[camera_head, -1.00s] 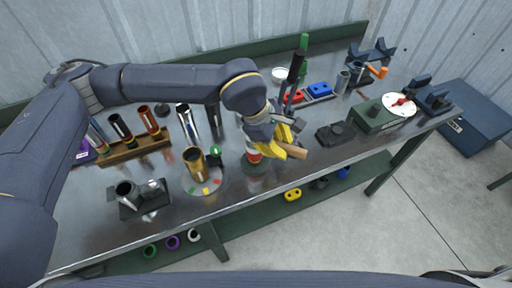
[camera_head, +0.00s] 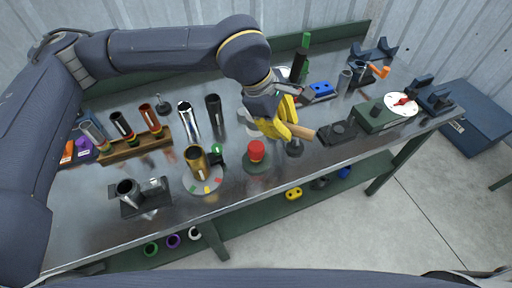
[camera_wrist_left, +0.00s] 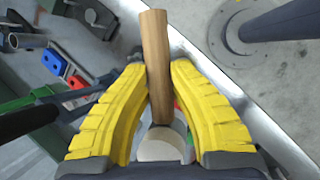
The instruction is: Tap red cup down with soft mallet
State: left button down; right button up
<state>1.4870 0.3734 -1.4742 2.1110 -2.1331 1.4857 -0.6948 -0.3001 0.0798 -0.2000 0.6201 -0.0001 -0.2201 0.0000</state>
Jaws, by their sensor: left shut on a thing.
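The red cup (camera_head: 256,151) stands upright on a dark round base (camera_head: 258,167) near the middle front of the bench. My left gripper (camera_head: 288,130) is right of and behind the cup, apart from it. Its yellow fingers are shut on the mallet's wooden handle (camera_head: 301,132), which sticks out to the right past the fingertips. In the left wrist view the handle (camera_wrist_left: 156,60) lies between the fingertips (camera_wrist_left: 160,80), and the pale mallet head (camera_wrist_left: 160,146) shows below it. My right gripper is not in view.
A gold cylinder (camera_head: 196,163) on a colour-marked disc stands left of the cup. A wooden rack (camera_head: 134,146) with several tubes is farther left. A black block (camera_head: 336,133) and a green box with a dial (camera_head: 384,118) are to the right. The bench's front edge is close.

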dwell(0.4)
pick_arm(q)
jog(key=shift+f, duration=0.25)
dwell(1.3)
notch_tip(320, 180, down, 8)
jog(key=shift+r, duration=0.2)
dwell(0.3)
jog(key=shift+r, duration=3.65)
